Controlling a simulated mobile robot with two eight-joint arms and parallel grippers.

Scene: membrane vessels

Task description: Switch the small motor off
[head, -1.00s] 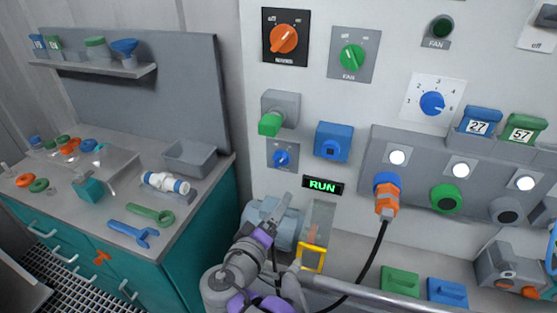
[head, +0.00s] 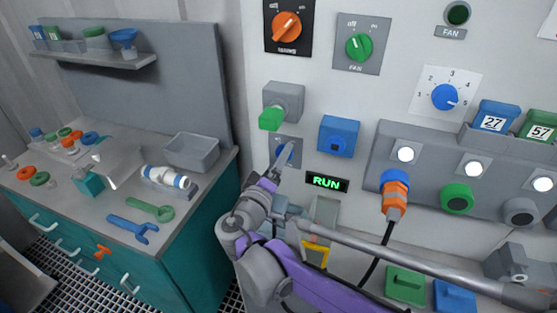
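A small blue rotary knob (head: 286,153) on a grey plate sits low on the white wall panel. A green RUN display (head: 327,182) is lit to its lower right. The blue-grey motor (head: 291,209) below is mostly hidden behind my arm. My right gripper (head: 283,156), on the purple and grey arm, is at the blue knob and partly covers it. I cannot tell whether the fingers touch it or how far apart they are. My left gripper is not in view.
A grey box with a green front (head: 271,117) and a blue box (head: 338,136) stand out from the panel near the knob. An orange plug (head: 396,194) with a black cable hangs to the right. A workbench (head: 75,195) with tools stands at the left.

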